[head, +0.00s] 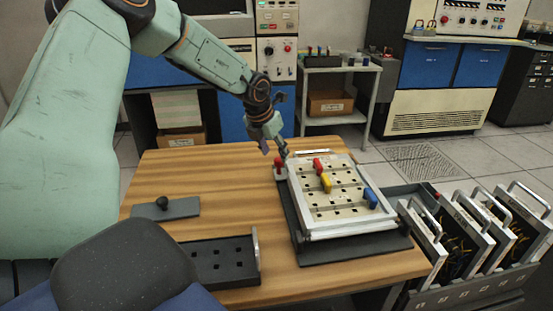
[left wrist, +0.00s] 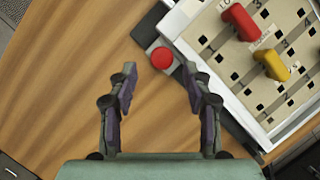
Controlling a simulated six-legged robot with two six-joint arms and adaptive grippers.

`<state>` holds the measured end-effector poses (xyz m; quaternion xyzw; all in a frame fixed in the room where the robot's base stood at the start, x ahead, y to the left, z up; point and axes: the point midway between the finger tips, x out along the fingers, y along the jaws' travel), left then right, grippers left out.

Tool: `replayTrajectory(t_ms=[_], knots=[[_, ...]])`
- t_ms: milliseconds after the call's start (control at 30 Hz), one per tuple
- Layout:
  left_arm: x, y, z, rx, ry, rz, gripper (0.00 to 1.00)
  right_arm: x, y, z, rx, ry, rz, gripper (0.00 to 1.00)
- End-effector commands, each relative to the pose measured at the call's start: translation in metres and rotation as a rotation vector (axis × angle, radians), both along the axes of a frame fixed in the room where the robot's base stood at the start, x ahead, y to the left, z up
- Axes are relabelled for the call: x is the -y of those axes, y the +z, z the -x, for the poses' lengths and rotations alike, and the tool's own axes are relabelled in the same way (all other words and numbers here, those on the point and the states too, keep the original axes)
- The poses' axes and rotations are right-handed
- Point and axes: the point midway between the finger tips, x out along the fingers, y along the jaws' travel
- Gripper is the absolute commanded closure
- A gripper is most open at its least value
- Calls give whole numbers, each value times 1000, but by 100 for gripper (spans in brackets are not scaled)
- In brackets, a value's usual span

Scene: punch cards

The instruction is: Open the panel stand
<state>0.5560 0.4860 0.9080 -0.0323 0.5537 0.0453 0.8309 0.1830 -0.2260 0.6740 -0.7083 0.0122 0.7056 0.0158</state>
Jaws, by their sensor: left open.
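The panel stand (head: 350,251) is a dark base on the wooden table. A white-framed panel (head: 343,232) with rows of square holes lies on it, slightly tilted. Red, yellow and blue plugs sit in the panel. A red round knob (head: 279,162) is at the stand's back left corner; it also shows in the left wrist view (left wrist: 162,58). My left gripper (head: 274,150) is open and empty, close to this knob. In the left wrist view the knob lies between the lines of the two fingers (left wrist: 160,72), just beyond their tips. My right gripper is out of view.
A grey plate with a black knob (head: 165,207) and a dark holed block (head: 228,262) lie on the table's left. A rack of handled panels (head: 470,290) stands right of the table. The table between the plate and the stand is clear.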

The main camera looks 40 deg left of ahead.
Motion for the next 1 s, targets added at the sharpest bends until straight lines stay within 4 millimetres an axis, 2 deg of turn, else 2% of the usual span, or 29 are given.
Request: replayTrajectory(t_ms=[33, 200, 600, 1000], knots=[[0, -10, -3, -1, 0, -3, 50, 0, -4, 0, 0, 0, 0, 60], [-1, -26, -11, 0, -1, -3, 50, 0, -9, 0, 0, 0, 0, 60], [-3, -31, -16, 2, -1, -2, 50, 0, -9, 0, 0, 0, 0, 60], [-3, -31, -16, 1, -1, -1, 84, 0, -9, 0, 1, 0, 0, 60]])
